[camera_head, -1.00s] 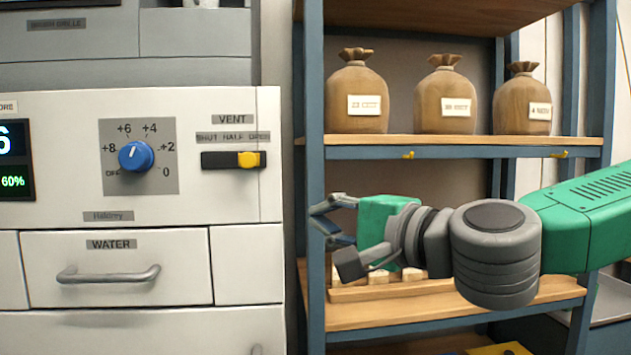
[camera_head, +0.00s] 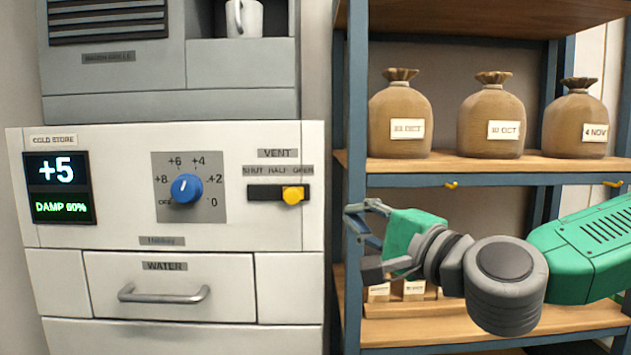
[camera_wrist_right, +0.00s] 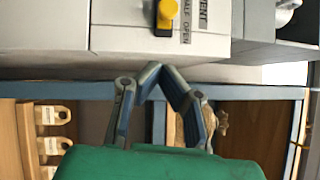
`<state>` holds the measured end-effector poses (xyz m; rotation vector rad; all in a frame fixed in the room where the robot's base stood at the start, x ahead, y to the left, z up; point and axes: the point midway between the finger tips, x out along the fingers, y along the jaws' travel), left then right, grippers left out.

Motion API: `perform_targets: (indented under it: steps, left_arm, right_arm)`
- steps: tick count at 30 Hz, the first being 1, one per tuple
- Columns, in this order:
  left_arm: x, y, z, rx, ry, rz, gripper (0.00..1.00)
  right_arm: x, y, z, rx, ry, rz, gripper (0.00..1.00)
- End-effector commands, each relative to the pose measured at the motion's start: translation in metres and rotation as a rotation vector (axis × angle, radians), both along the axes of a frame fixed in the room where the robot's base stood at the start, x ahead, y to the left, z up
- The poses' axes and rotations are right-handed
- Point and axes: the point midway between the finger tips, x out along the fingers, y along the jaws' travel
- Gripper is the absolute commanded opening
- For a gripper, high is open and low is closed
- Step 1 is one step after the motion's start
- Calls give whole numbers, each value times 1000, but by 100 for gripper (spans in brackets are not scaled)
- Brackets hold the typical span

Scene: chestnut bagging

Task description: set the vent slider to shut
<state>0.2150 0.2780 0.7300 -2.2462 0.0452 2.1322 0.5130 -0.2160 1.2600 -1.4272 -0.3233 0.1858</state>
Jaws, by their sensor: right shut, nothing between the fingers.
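The vent slider is a dark slot (camera_head: 262,192) on the white front panel, with a yellow knob (camera_head: 293,195) toward its right end, nearest the OPEN label. The labels above read SHUT, HALF and OPEN from left to right. My right gripper (camera_head: 348,212) is to the right of the slider and slightly lower in the head view, in front of the shelf post and apart from the knob. The wrist view shows its two fingertips (camera_wrist_right: 157,68) meeting with nothing between them, and the yellow knob (camera_wrist_right: 167,15) beyond them at the top edge. My left gripper is out of view.
A blue dial (camera_head: 186,188) and a display (camera_head: 58,187) reading +5 are left of the slider. A drawer (camera_head: 168,275) marked WATER with a protruding handle is below. A shelf unit (camera_head: 356,120) with several tied sacks stands right. The space before the panel is clear.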

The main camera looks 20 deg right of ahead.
Motion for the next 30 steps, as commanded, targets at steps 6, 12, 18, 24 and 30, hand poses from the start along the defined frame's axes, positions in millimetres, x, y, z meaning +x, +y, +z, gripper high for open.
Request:
perform_targets:
  steps: [6, 12, 18, 24, 30]
  left_arm:
    - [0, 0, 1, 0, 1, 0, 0]
    - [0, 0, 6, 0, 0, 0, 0]
    - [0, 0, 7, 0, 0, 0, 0]
    - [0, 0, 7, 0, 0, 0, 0]
    - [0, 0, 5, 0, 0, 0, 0]
  right_arm:
    - [44, 13, 3, -1, 0, -1, 0]
    - [53, 37, 9, 2, -2, 1, 0]
    - [58, 45, 10, 3, -2, -2, 0]
    - [58, 45, 10, 3, -2, -2, 0]
    - [60, 55, 10, 0, -3, 1, 0]
